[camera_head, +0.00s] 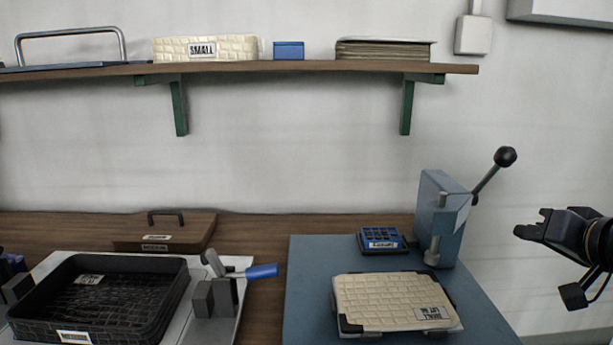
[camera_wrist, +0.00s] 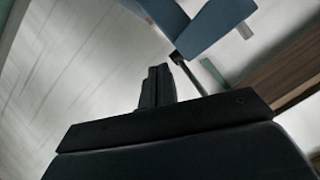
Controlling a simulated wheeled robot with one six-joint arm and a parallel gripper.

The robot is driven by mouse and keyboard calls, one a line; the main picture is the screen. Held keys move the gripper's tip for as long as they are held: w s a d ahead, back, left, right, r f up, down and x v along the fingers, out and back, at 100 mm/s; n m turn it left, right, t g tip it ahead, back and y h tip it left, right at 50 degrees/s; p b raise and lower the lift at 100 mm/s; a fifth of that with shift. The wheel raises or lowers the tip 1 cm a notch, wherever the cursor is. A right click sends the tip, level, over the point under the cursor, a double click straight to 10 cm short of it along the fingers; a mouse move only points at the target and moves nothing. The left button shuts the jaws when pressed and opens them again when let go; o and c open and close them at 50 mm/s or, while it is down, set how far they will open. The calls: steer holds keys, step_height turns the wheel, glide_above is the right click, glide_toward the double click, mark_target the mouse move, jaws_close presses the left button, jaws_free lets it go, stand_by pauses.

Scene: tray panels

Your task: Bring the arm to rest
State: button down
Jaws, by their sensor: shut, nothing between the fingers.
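My gripper (camera_head: 530,228) is at the right edge of the head view, level, with its fingers pointing left. It is shut and holds nothing. It hangs in the air to the right of the blue-grey lever press (camera_head: 437,225), apart from it. In the wrist view my gripper (camera_wrist: 158,72) shows as dark fingers together at the centre, with the wall and a blue-grey body (camera_wrist: 215,25) beyond them.
A cream panel (camera_head: 385,300) lies on the blue mat (camera_head: 305,290). A small blue tray (camera_head: 380,241) sits behind it. A black tray (camera_head: 165,310) and a blue-handled clamp (camera_head: 262,271) are at left. A wooden shelf (camera_head: 300,66) runs above. The air left of the press is clear.

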step_height(320, 180, up, 7)
steer(key=w+g+p, duration=0.2)
steer(key=p, duration=1)
steer(key=shift+f+p, duration=0.1)
steer(key=shift+p, duration=0.2)
steer(key=shift+f, duration=0.1)
